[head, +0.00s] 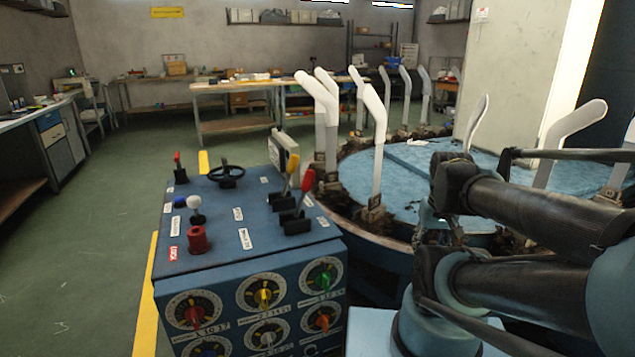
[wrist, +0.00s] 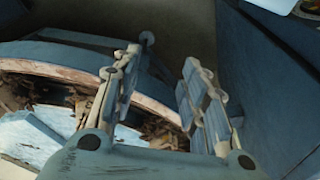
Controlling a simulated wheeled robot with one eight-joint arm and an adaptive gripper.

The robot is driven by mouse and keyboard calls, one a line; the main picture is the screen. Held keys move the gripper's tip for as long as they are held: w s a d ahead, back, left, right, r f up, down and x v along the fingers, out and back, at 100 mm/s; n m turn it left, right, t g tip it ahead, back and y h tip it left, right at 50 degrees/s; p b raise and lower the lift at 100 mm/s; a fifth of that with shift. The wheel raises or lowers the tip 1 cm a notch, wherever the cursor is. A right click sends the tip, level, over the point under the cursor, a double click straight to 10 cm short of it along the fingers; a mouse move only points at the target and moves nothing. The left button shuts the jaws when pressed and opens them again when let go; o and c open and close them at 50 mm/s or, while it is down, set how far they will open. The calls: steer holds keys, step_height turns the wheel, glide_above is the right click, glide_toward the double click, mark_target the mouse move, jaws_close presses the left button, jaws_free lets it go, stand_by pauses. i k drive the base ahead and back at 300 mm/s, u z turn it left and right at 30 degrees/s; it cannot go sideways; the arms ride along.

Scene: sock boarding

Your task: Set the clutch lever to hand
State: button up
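The blue control console (head: 240,262) stands left of my arm in the head view. Its top carries a yellow-handled lever (head: 291,178), a red-handled lever (head: 306,182), a small red lever (head: 178,162) at the back left and a white-ball lever (head: 194,205). The labels are too small to read, so I cannot tell which is the clutch lever. My gripper (wrist: 162,62) is open and empty in the wrist view, with a clear gap between its fingers. It is apart from the levers, which do not show in the wrist view.
The round blue machine (head: 395,243) with upright white sock boards (head: 375,125) stands right of the console. A black handwheel (head: 227,173) and several coloured dials (head: 265,292) are also on the console. Workbenches (head: 235,125) line the back. The floor (head: 75,240) at left is clear.

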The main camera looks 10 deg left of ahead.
mark_target(295, 159)
steer(key=u, duration=0.2)
steer(key=k, duration=1.35)
steer(key=z, duration=0.25)
steer(key=i, duration=1)
